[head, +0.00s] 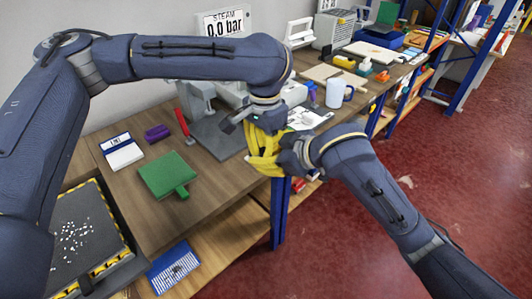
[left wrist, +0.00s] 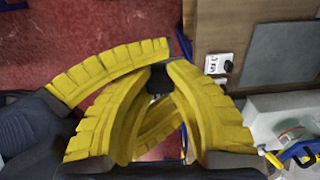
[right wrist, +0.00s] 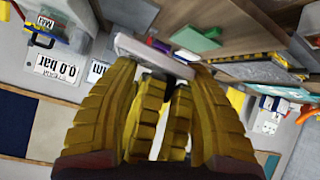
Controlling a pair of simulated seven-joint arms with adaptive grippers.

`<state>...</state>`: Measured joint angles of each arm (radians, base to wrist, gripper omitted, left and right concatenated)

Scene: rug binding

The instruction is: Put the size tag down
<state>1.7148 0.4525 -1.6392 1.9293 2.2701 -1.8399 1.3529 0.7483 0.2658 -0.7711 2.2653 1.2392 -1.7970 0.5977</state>
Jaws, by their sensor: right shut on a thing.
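My right gripper (head: 262,164) reaches in from the right, just beyond the table's front edge. Its yellow fingers overlap those of my left gripper (head: 262,134), which points down from above. In the right wrist view a pale flat piece (right wrist: 150,48) lies across the tips of my right gripper (right wrist: 160,68); I take it for the size tag, but no marking on it is readable. In the left wrist view the tips of my left gripper (left wrist: 162,74) are close together around a small dark part. I cannot tell whether they grip anything. The head view hides the tag behind the fingers.
The wooden table (head: 215,195) holds a green block (head: 168,176), a purple piece (head: 157,132), a red-handled tool (head: 182,122), a white card (head: 122,152) and a mug (head: 340,92). A tray with striped edges (head: 118,218) is at front left. Bare wood lies right of the green block.

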